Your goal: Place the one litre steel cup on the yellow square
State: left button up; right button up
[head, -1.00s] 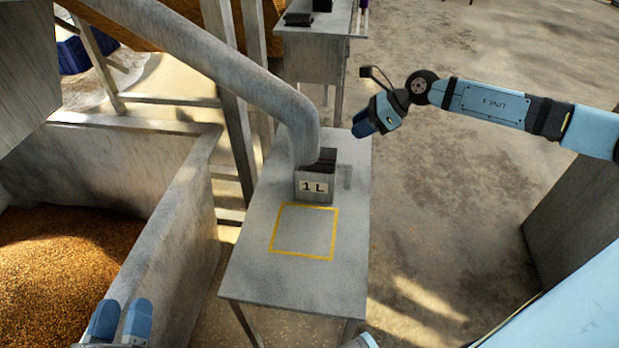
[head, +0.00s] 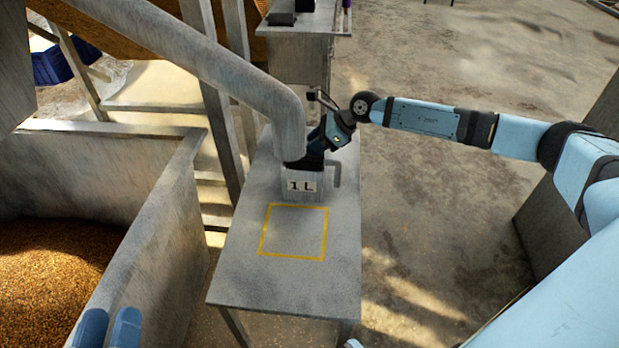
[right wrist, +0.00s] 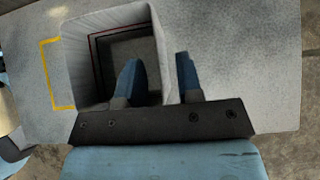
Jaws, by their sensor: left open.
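The one litre steel cup (head: 312,191) is a square box marked "1 L". It stands upright on the metal table below the pipe's mouth, with its handle (head: 337,172) on the right. The yellow square (head: 323,232) is an outline on the tabletop just in front of the cup. My right gripper (head: 318,153) is at the cup's top. In the right wrist view, its fingers (right wrist: 160,78) are apart, one over the cup's opening and one outside its wall (right wrist: 85,60). The handle is hidden there. My left gripper (head: 108,328) is open and empty at the bottom left.
A thick grey pipe (head: 200,60) comes down from the upper left and ends right over the cup, close to my right gripper. A grain bin (head: 165,215) stands left of the table (head: 240,280). The table's front part is clear.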

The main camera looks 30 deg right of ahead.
jog(key=shift+x, duration=0.75)
jog(key=shift+r, duration=0.1)
grip_shut()
dwell(0.8)
